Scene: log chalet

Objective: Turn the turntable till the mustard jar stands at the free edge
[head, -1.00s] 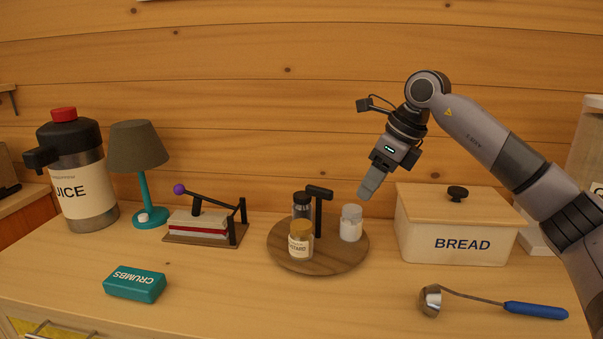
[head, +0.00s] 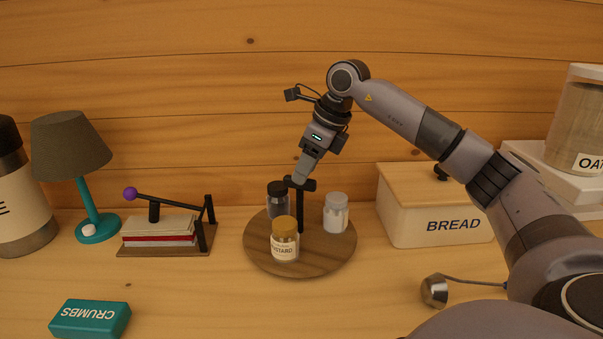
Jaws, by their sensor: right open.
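The round wooden turntable (head: 262,252) stands on the counter in the middle of the head view. The mustard jar (head: 285,241), with a yellow lid, stands upright on its front part, towards me. A dark-lidded jar (head: 278,197) is at the back left and a white-lidded jar (head: 336,213) at the right. A black T-shaped handle (head: 300,208) rises from the turntable's middle. My right gripper (head: 301,176) is open, pointing down at the top of the handle; in the picture its fingertips overlap the handle's crossbar. I cannot tell whether they touch. My left gripper is out of view.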

